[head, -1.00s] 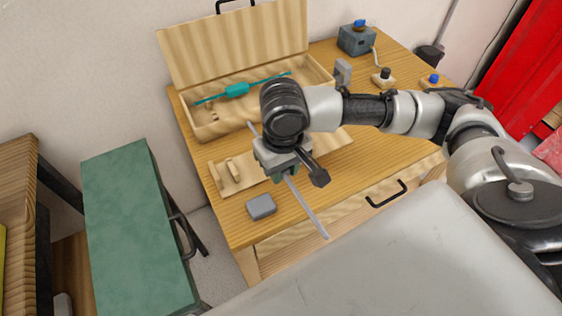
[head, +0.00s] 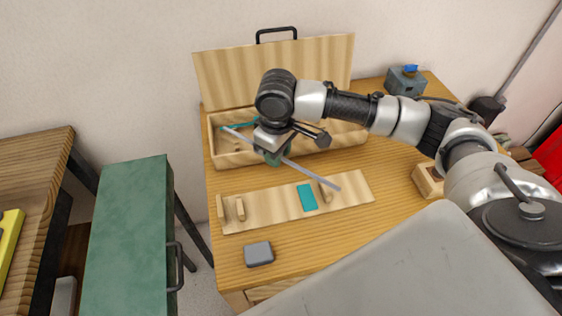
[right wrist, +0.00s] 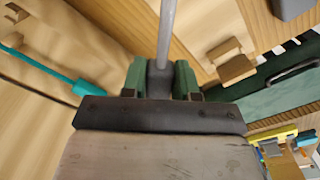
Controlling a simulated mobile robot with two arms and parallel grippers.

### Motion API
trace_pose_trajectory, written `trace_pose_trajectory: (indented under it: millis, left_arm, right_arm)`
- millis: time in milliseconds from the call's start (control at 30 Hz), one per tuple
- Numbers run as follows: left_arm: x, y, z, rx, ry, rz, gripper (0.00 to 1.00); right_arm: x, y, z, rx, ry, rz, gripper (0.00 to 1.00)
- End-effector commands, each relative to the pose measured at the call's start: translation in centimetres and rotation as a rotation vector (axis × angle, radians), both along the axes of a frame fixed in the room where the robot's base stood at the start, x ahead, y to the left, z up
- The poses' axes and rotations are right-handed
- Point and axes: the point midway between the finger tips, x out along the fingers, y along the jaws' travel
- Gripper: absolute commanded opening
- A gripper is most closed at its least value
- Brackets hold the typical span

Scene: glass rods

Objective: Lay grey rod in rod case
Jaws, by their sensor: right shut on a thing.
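The grey rod (head: 318,177) is held aslant by my right gripper (head: 272,158), which is shut on it near the middle. In the head view the gripper and rod hang over the front wall of the open wooden rod case (head: 235,160). The rod's left end overlaps the case's inside, and its right end reaches over the rod stand. A teal rod (head: 238,125) lies in the case, partly hidden behind my wrist. In the right wrist view the grey rod (right wrist: 167,35) stands out between the green fingers (right wrist: 160,80), with the teal rod (right wrist: 60,72) to the left.
The case's raised lid (head: 225,80) stands at the back. The flat wooden stand (head: 270,208) with upright supports and a teal patch (head: 308,197) lies in front. A grey block (head: 258,254) sits nearer the edge. A grey box (head: 405,82) stands back right.

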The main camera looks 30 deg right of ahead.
Motion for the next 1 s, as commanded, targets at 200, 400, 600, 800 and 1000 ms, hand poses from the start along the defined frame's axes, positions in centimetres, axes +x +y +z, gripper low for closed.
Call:
trace_pose_trajectory:
  millis: [200, 400, 600, 800, 1000]
  left_arm:
    - [0.0, 0.0, 1.3, 0.000, -0.001, 0.001, 0.95]
    - [0.1, 0.0, 2.3, 0.000, -0.001, 0.001, 0.95]
    - [0.1, -0.1, 3.1, -0.001, -0.001, 0.002, 0.95]
    - [0.1, -0.3, 3.5, -0.004, 0.000, 0.004, 0.95]
    - [0.1, -0.3, 3.3, -0.004, 0.000, 0.004, 0.95]
  right_arm:
    - [4.0, -1.6, 0.5, 0.000, -0.002, 0.235, 0.05]
    - [7.0, -3.4, 0.5, -0.004, -0.001, 0.457, 0.05]
    - [9.4, -5.2, 0.5, -0.005, 0.002, 0.661, 0.05]
    - [10.7, -6.3, 0.3, -0.005, 0.004, 0.790, 0.05]
    - [11.1, -6.7, 0.0, -0.005, 0.006, 0.833, 0.05]
